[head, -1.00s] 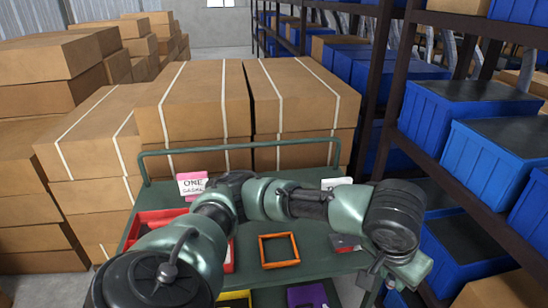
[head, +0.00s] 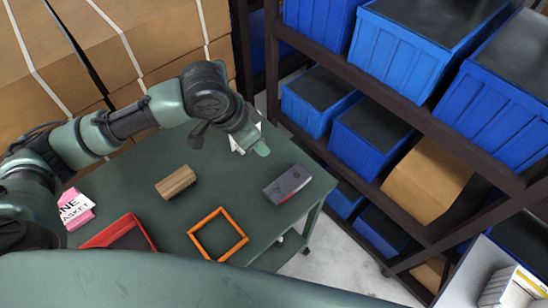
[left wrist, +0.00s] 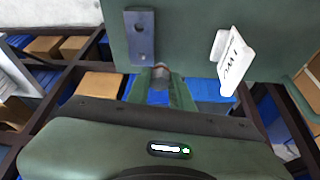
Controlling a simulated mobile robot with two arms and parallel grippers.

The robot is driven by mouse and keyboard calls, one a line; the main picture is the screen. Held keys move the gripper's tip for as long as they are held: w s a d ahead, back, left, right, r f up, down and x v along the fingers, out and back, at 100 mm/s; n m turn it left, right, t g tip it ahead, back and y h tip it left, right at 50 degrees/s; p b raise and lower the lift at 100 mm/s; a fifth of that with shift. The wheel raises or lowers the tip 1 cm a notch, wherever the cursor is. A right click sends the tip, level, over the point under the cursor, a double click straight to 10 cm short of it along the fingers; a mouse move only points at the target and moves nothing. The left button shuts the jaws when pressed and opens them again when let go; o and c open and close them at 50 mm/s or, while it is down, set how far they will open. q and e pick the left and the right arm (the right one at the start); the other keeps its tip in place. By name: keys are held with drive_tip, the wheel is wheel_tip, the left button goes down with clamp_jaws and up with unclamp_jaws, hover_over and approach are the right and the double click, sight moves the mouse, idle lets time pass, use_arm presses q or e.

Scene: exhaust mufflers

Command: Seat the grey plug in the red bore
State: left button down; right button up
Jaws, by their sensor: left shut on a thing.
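My left gripper (head: 257,146) is over the far right part of the green table, with its fingers toward the right. In the left wrist view, its two green fingers (left wrist: 160,92) are shut on a small greyish, rounded piece, the plug (left wrist: 161,71), which shows only in part between the tips. In the head view the plug is hidden. A grey block (head: 287,185) with two dark round holes lies on the table, apart from the gripper. It also shows in the left wrist view (left wrist: 140,38). I cannot make out which bore is red. My right gripper is not in view.
The green table (head: 225,170) also holds a brown block (head: 176,182), an orange frame (head: 218,234), a red tray (head: 137,220) and a pink piece with a white card (head: 75,207). Another white card (left wrist: 236,62) stands near the gripper. Shelves with blue bins (head: 372,135) stand at the right.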

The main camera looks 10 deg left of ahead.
use_arm(q)
drive_tip(key=s+d+f+m+g+h+p, duration=0.1)
drive_tip(key=d+f+m+g+p, duration=0.2)
drive_tip(key=m, duration=0.7)
drive_tip(key=shift+s+d+f+m+g+h+p, duration=0.35)
drive_tip(key=shift+d+f+p, duration=0.65)
drive_tip(key=shift+f, duration=0.85)
drive_tip(key=shift+f+b, duration=1.5)
drive_tip(key=shift+f, duration=1.4)
drive_tip(key=shift+p, duration=0.6)
